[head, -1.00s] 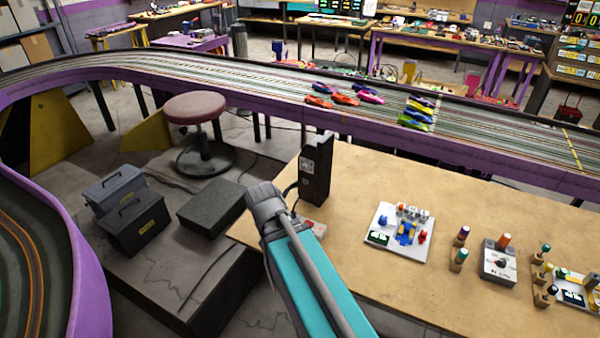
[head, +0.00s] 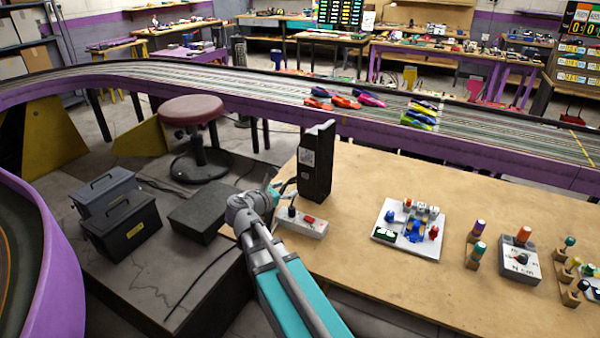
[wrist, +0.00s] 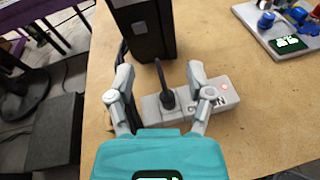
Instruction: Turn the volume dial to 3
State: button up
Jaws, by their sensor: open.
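My gripper (head: 268,196) is at the left end of the wooden table, close to a tall black box (head: 317,165) and a pale power strip (head: 309,226). In the wrist view my gripper (wrist: 159,95) is open, with the strip (wrist: 225,97) and its black plug (wrist: 168,98) showing between and beyond the fingers; contact cannot be told. The black box (wrist: 143,30) stands just past it, with a grey panel whose details are not readable. A grey box (head: 531,262) at the right has a dark round knob (head: 520,259); I cannot tell whether this is the volume dial.
A white board (head: 385,247) with coloured parts lies mid-table. Coloured-top pegs (head: 479,228) stand right of it. A purple-sided slot track (head: 250,108) with several cars runs behind. A stool (head: 192,110) and dark cases (head: 122,226) are at the left. The table front is clear.

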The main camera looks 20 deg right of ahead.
aim_at(303, 160)
jog(key=w+n+t, duration=0.1)
jog(key=r+n+h+b, duration=0.1)
jog(key=n, duration=0.1)
jog(key=w+a+n+t, duration=0.1)
jog(key=n, duration=0.1)
jog(key=shift+w+a+r+t+b, duration=0.1)
jog(key=shift+w+r+t+b, duration=0.15)
jog(key=shift+w+t+b, duration=0.1)
jog(key=x, duration=1.3)
jog(key=shift+w+d+r, duration=0.1)
jog(key=shift+d+r, duration=0.05)
jog(key=shift+d, duration=0.25)
grip_shut()
jog(key=shift+a, duration=0.1)
